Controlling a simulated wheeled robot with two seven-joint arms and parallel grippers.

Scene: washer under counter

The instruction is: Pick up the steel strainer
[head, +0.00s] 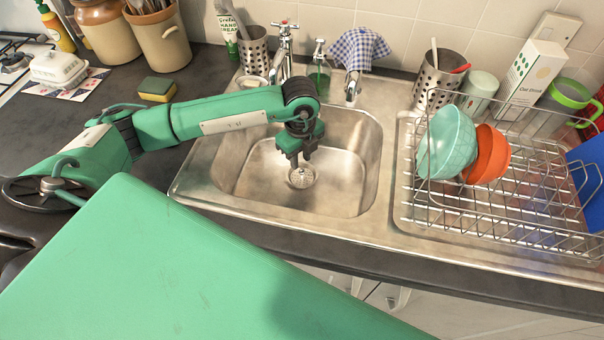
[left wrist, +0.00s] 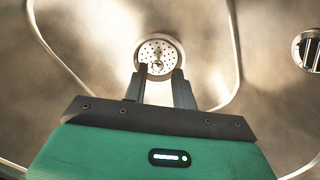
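The steel strainer (head: 302,178) is a small round perforated disc low in the sink basin, just below my left gripper (head: 300,157) in the head view. In the left wrist view the strainer (left wrist: 160,50) faces me, with a small knob near its middle. The two fingers of my left gripper (left wrist: 159,76) stand apart there, with the knob showing between their tips. They look open and empty; I cannot tell whether they touch the strainer. My right gripper is not in view.
The steel sink (head: 350,200) surrounds the gripper with raised walls. Taps (head: 283,45) stand behind, with a checked cloth (head: 359,48) over one. A wire rack (head: 520,200) holding a turquoise bowl (head: 449,143) and an orange bowl (head: 488,153) is at right. A sponge (head: 157,89) lies left.

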